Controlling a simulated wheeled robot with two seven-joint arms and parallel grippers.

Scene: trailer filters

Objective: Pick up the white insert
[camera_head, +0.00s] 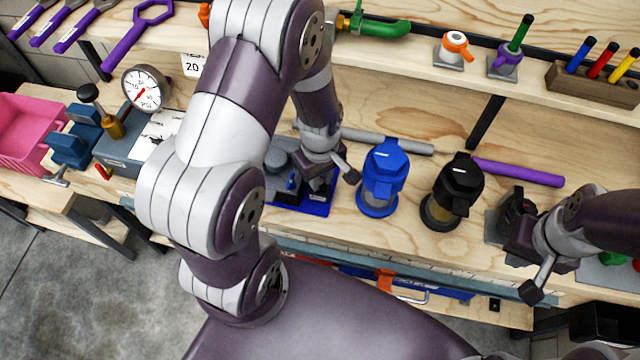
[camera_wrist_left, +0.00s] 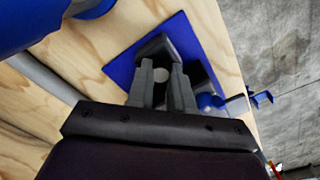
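My left gripper (camera_head: 305,182) points down over a blue mat (camera_head: 318,208) on the bench. In the left wrist view the left gripper (camera_wrist_left: 162,80) has its two grey fingers apart, with a small pale round thing (camera_wrist_left: 162,75) between them, probably the white insert. I cannot tell whether the fingers press on it or only stand around it. A dark block lies just beyond the fingertips on the mat. In the head view the insert is hidden by the gripper. My right gripper (camera_head: 514,222) hangs at the right of the bench; its fingers are unclear.
A blue filter housing (camera_head: 380,180) stands close to the right of the mat, and a black one (camera_head: 453,192) farther right. A grey rod (camera_head: 390,142) and a purple rod (camera_head: 518,172) lie behind them. A gauge (camera_head: 146,88) and a pink bin (camera_head: 25,133) are at left.

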